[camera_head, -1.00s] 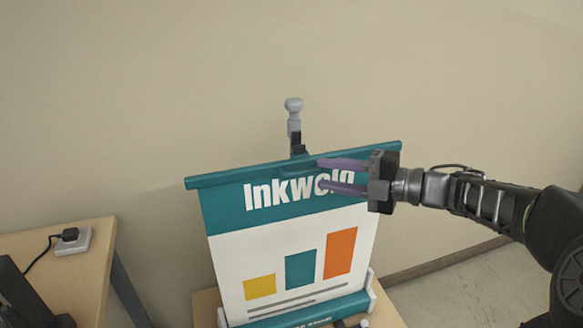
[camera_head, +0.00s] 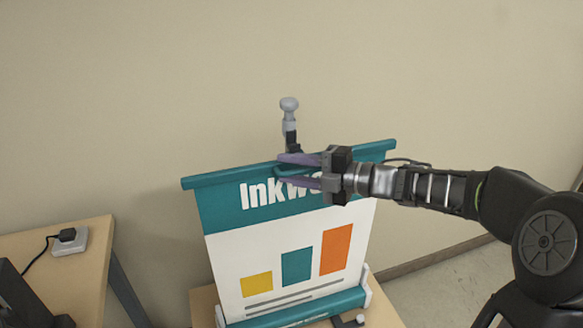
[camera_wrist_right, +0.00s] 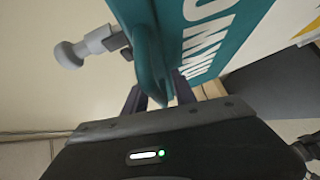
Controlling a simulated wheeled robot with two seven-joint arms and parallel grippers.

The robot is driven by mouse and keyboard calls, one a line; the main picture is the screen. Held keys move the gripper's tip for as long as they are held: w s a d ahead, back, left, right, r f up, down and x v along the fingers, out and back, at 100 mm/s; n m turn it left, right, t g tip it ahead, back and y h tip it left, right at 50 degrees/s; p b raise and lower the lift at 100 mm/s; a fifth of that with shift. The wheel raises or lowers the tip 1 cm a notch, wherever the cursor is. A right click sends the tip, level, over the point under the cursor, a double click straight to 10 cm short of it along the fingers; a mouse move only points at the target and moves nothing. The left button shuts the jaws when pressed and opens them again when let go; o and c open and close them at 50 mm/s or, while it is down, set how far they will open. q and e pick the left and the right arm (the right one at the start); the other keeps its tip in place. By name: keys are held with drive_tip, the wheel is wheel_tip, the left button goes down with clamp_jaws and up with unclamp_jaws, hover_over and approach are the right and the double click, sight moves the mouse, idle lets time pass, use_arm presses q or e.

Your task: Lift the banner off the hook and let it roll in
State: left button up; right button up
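The banner (camera_head: 290,245) stands pulled up, with a teal header, white sheet and coloured bars. Its top bar (camera_head: 225,177) rests in front of a dark post with a grey knob (camera_head: 289,104); the hook itself is hard to make out. My left gripper is not in view.
The banner's teal base (camera_head: 300,309) sits on a small wooden stand (camera_head: 385,312). A wooden table (camera_head: 85,262) at the left carries a white socket box (camera_head: 70,243) with a black plug. A plain wall is behind; floor shows at the right.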

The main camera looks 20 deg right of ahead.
drive_tip(key=shift+c, duration=0.3)
clamp_jaws()
drive_tip(key=shift+r, duration=0.1)
idle(0.9)
